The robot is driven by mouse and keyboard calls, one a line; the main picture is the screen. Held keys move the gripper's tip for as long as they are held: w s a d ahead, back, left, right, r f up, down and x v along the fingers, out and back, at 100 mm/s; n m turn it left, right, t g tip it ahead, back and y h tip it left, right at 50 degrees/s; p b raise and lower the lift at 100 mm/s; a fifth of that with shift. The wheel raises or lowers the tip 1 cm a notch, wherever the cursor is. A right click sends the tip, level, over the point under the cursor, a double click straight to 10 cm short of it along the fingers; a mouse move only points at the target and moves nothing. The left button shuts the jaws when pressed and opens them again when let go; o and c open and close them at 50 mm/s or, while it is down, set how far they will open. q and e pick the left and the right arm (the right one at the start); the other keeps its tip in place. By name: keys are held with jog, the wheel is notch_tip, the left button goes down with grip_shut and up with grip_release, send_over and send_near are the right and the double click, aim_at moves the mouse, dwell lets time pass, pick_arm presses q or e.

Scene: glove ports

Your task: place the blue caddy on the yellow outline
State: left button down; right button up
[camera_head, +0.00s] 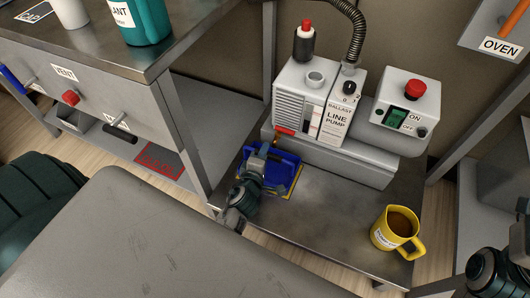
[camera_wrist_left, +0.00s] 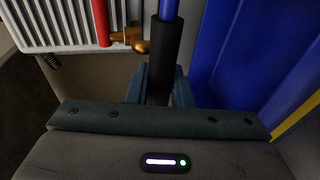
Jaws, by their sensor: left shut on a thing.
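The blue caddy (camera_head: 284,174) is at the left part of the low metal table, in front of the grey pump. It also shows as a blue wall in the left wrist view (camera_wrist_left: 245,50). My left gripper (camera_head: 262,153) is shut on its dark handle grip (camera_wrist_left: 165,55). A strip of the yellow outline (camera_head: 287,194) shows along the caddy's near edge, and in the left wrist view at the right (camera_wrist_left: 297,118). The caddy covers the rest of it. I cannot tell whether the caddy touches the table.
The line pump (camera_head: 312,105) stands close behind the caddy, with a brass fitting (camera_wrist_left: 137,38) near the handle. A yellow mug (camera_head: 397,229) stands at the table's right front. The table (camera_head: 330,215) is bare between caddy and mug. A bench with cups stands left.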

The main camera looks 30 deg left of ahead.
pick_arm(q)
jog(key=shift+f, duration=0.2)
jog(key=c, duration=1.3)
grip_release()
jog(key=shift+r, duration=0.1)
